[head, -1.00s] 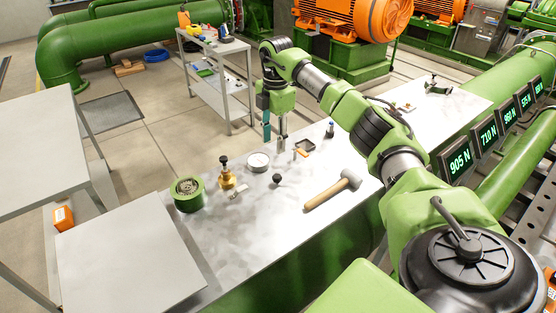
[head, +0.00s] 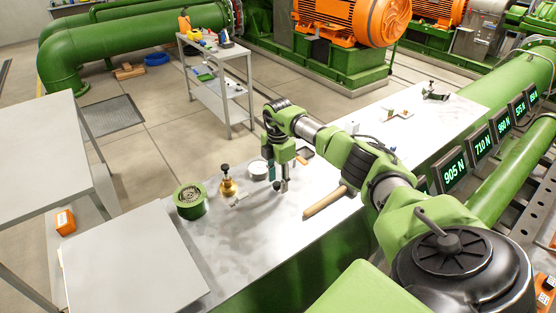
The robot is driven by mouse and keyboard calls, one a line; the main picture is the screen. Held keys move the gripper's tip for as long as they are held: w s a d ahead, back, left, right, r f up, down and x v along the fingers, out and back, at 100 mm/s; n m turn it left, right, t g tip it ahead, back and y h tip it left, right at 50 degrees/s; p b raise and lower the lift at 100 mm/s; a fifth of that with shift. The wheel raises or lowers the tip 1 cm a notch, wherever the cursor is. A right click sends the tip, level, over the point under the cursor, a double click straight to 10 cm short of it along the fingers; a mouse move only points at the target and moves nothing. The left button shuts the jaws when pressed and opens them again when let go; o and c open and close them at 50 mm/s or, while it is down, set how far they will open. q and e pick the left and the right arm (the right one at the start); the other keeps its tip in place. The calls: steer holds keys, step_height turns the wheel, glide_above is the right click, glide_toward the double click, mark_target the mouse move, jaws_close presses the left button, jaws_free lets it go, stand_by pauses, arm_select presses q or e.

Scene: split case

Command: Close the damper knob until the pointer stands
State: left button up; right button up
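A small black knob (head: 279,187) stands on the metal bench top, partly hidden by my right gripper. A brass fitting (head: 228,187) with a black knob on top stands to its left; I cannot tell from the labels which is the damper knob, and no pointer is readable. My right gripper (head: 278,180) points down with its fingertips right at the small black knob. A gap shows between the two fingers, and I see no grip on the knob. My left gripper is out of view.
On the bench, a green round part (head: 189,201) stands at the left. A white round gauge (head: 257,167) is behind the gripper. A mallet's wooden handle (head: 324,201) lies to the right, its head hidden by my arm. The bench front is clear.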

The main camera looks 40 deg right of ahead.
steer(key=shift+f, duration=0.15)
jaws_close()
steer(key=shift+n+b, duration=0.55)
steer(key=shift+n, duration=0.55)
steer(key=n+b, duration=0.1)
steer(key=n, duration=0.2)
steer(key=shift+w, duration=0.1)
steer(key=shift+w+n+b, duration=0.1)
steer(key=shift+n+b, duration=0.8)
steer(key=shift+n, duration=1.9)
